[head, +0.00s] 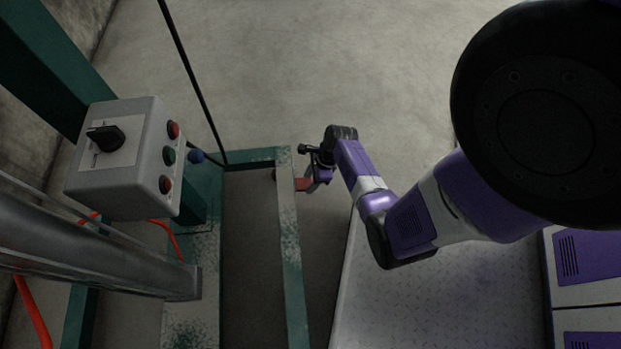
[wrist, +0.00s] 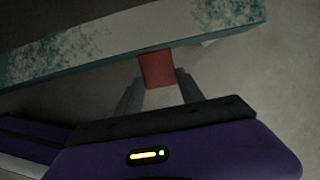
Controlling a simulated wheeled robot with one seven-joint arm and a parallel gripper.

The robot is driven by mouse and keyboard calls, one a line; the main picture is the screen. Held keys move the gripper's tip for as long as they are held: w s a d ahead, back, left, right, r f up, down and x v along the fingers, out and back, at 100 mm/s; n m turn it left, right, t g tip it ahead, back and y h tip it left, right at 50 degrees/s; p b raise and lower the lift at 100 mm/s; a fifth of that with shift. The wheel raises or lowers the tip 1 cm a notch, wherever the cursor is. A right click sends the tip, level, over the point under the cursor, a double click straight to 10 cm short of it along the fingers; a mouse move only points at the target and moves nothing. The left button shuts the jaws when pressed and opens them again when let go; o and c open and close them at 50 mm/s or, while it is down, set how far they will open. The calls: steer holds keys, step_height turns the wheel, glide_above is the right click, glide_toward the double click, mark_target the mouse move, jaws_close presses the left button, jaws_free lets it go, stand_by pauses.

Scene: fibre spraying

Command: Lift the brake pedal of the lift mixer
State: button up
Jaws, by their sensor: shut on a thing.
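The brake pedal (wrist: 157,68) is a small red piece at the outer side of the lift mixer's green frame (wrist: 90,48). In the head view the red pedal (head: 303,184) shows beside the right rail of the green frame (head: 290,255). My gripper (wrist: 158,92) is shut on the pedal, with one dark finger on each side of it in the wrist view. In the head view my gripper (head: 312,180) is small and low beside the frame, and its fingers are partly hidden by my wrist.
A grey control box (head: 125,155) with a black rotary knob and coloured buttons stands at the left. A thick metal cylinder (head: 90,250) crosses the lower left, near orange cables. A blue-knobbed lever (head: 196,156) is by the frame. The concrete floor (head: 330,60) beyond is clear.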

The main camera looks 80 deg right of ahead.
mark_target(307, 184)
steer(key=r+g+p, duration=0.1)
steer(key=p, duration=0.1)
steer(key=r+g+p, duration=0.1)
steer(key=p, duration=0.1)
steer(key=shift+w+a+g+h, duration=0.2)
steer(key=shift+w+g+h, duration=0.1)
steer(key=shift+w+h, duration=0.1)
steer(key=shift+w+f+g+h+p, duration=0.1)
steer(key=shift+g+h+p, duration=0.2)
steer(key=shift+g+p, duration=0.35)
steer(key=o, duration=1.4)
steer(key=shift+c, duration=0.2)
step_height(307, 184, up, 8)
steer(key=p, duration=0.4)
steer(key=shift+f, duration=0.15)
